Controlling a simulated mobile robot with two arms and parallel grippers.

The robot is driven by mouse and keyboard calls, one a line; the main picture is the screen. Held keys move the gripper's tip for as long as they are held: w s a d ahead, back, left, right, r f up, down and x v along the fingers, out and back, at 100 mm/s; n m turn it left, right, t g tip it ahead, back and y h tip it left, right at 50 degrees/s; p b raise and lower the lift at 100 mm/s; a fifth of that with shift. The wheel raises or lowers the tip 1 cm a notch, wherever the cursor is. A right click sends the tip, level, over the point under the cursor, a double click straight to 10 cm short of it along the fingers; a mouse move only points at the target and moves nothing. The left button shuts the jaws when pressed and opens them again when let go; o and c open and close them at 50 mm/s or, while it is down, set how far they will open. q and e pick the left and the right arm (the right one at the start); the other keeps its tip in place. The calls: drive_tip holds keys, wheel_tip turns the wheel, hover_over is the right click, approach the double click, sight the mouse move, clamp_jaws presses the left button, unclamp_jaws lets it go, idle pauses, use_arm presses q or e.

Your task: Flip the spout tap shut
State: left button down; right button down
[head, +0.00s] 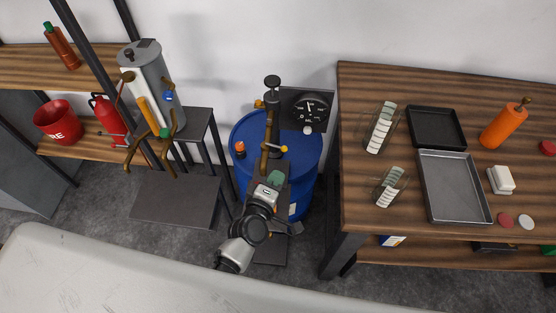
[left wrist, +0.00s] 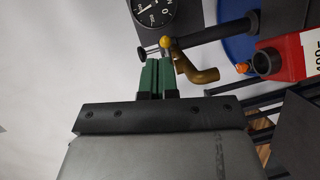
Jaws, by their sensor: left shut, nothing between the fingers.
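The spout tap is a brass, bent spout (left wrist: 195,68) on a dark pump pipe above a blue drum (head: 312,165). Its yellow knob (head: 284,149) shows just right of the pipe in the head view and in the left wrist view (left wrist: 166,42). My left gripper (head: 275,176) is in front of the tap. Its green fingers (left wrist: 158,66) are together with nothing between them. Their tips are just below the yellow knob in the left wrist view, and I cannot tell whether they touch it. The lower spout is partly hidden in the head view. My right gripper is not in view.
A dial gauge (head: 311,108) stands behind the pump. An orange cap (head: 240,149) is on the drum's left. A silver cylinder (head: 152,78) stands left on a dark stand. A wooden table (head: 360,215) with trays is at the right.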

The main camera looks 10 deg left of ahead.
use_arm(q)
drive_tip(key=shift+v, duration=1.25)
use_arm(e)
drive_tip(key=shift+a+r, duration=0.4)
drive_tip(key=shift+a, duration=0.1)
